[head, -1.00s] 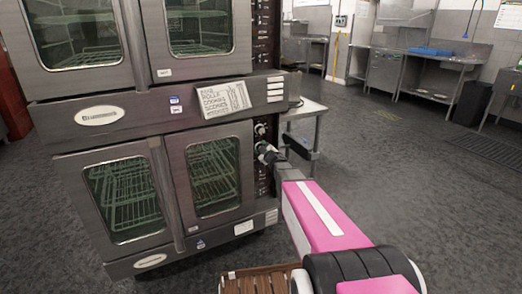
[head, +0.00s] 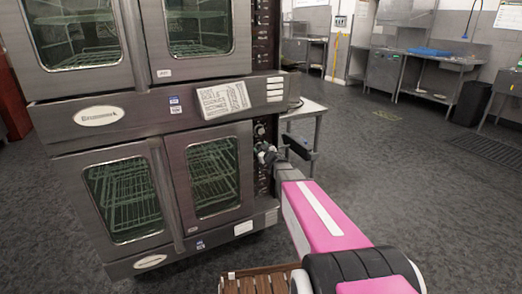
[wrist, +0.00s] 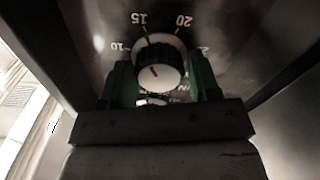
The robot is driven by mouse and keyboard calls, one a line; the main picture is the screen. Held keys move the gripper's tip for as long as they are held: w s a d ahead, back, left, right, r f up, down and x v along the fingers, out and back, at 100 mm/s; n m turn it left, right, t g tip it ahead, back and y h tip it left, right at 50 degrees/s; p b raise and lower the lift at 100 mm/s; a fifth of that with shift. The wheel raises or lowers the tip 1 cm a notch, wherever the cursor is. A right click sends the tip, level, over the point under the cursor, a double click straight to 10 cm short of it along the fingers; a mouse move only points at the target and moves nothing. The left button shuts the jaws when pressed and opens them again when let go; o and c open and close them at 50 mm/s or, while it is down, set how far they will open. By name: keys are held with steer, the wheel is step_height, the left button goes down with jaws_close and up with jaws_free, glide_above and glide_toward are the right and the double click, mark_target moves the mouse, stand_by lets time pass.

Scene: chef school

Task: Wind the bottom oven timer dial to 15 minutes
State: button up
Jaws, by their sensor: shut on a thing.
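In the wrist view the timer dial (wrist: 158,72) has a white face, a ridged black rim and a short red mark on its face. The red mark slants toward the upper left, on the side of the printed 10 and 15; the exact reading is hard to tell. My gripper (wrist: 160,82) is shut on the dial, with one dark green finger on each side. In the head view my gripper (head: 268,154) is at the upper part of the bottom oven's (head: 165,150) control strip, to the right of its glass doors, and my arm hides part of the strip.
The upper oven (head: 190,75) stands directly above, with its own control strip. A small metal table (head: 305,108) stands just behind and to the right of my gripper. The grey floor (head: 420,200) to the right is open. Steel counters line the far wall.

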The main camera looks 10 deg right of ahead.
steer(key=o, duration=0.7)
steer(key=shift+s, duration=0.1)
steer(key=v, duration=1)
steer(key=shift+s+d, duration=0.1)
steer(key=shift+s, duration=0.25)
